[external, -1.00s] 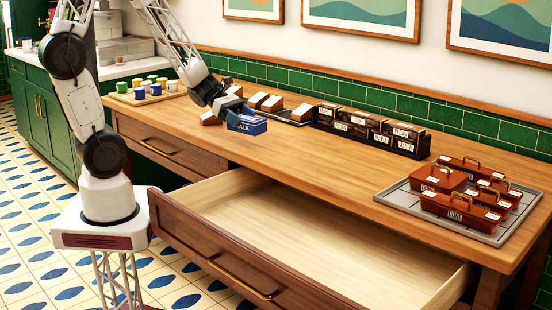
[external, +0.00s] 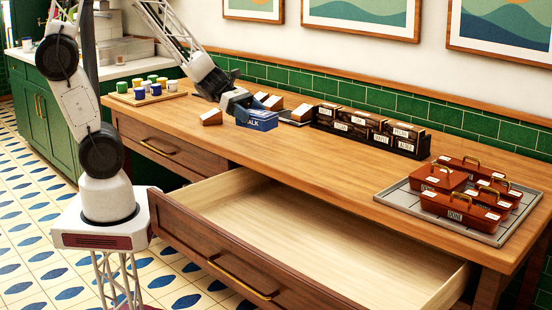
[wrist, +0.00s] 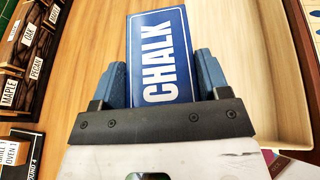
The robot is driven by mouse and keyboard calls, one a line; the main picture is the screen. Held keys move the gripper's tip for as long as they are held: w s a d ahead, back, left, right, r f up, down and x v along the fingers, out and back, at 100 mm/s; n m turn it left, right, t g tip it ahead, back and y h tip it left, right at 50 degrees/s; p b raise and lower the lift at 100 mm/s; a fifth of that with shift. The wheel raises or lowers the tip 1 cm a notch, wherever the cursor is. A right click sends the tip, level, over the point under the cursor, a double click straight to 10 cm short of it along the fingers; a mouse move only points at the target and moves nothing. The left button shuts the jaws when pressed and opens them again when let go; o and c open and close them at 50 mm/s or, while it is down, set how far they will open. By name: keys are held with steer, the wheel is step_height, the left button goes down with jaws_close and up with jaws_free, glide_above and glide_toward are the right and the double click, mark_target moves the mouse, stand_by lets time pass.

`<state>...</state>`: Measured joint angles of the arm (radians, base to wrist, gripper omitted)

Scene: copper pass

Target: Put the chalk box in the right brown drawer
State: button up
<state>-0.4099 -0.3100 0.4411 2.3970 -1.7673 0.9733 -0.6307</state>
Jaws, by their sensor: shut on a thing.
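The chalk box (external: 262,121) is blue with white lettering. My gripper (external: 240,106) is shut on it and holds it above the wooden counter, left of the black crate. In the wrist view the chalk box (wrist: 160,60) sits between the two blue fingers of my gripper (wrist: 160,82), its CHALK label facing the camera. The right brown drawer (external: 300,235) is pulled open at the counter's front, with a pale, empty interior. The box is behind and to the left of it. The drawer's pale edge (wrist: 262,60) also shows in the wrist view.
A black crate (external: 368,139) of labelled boxes stands at the back. Small brown-and-white blocks (external: 211,117) lie beside my gripper. A grey tray (external: 400,201) of red toolboxes is at right. Coloured jars stand on a board (external: 150,98) at left. The left drawer (external: 165,150) is shut. The middle counter is clear.

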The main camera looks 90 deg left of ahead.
steer(key=d+m+g+h, duration=0.2)
steer(key=d, duration=2.5)
step_height(320, 180, down, 23)
steer(key=shift+s+d+f, duration=0.1)
steer(key=shift+s, duration=0.05)
glide_above(299, 263)
steer(key=shift+f, duration=0.75)
stand_by(0.3)
steer(key=shift+f, duration=1.75)
steer(key=shift+f, duration=0.1)
